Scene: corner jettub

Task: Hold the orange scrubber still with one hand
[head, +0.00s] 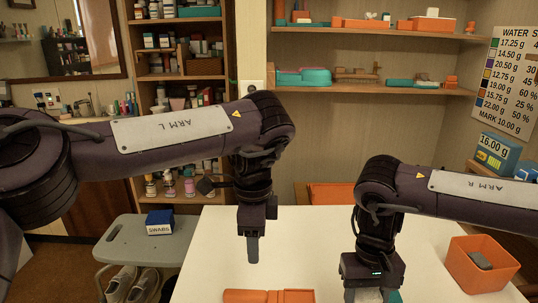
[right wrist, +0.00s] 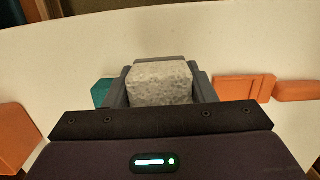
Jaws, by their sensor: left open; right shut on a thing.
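A flat orange piece (head: 268,296), which looks like the scrubber, lies on the white table at the bottom edge of the head view, partly cut off. It also shows in the right wrist view (right wrist: 243,88), right of the jaws, beside another orange part. My left gripper (head: 253,250) points down above and behind the orange piece, apart from it, open and empty. My right gripper (head: 368,293) is shut on a grey speckled block (right wrist: 160,83). It is right of the orange piece and not touching it. The block's underside is hidden.
A teal thing (right wrist: 102,92) lies close beside my right jaws. An orange bin (head: 482,264) with a grey item stands on the table (head: 215,250) at right. A grey stool (head: 135,240) holds a blue box (head: 160,222). Shelves line the back wall. The mid-table is clear.

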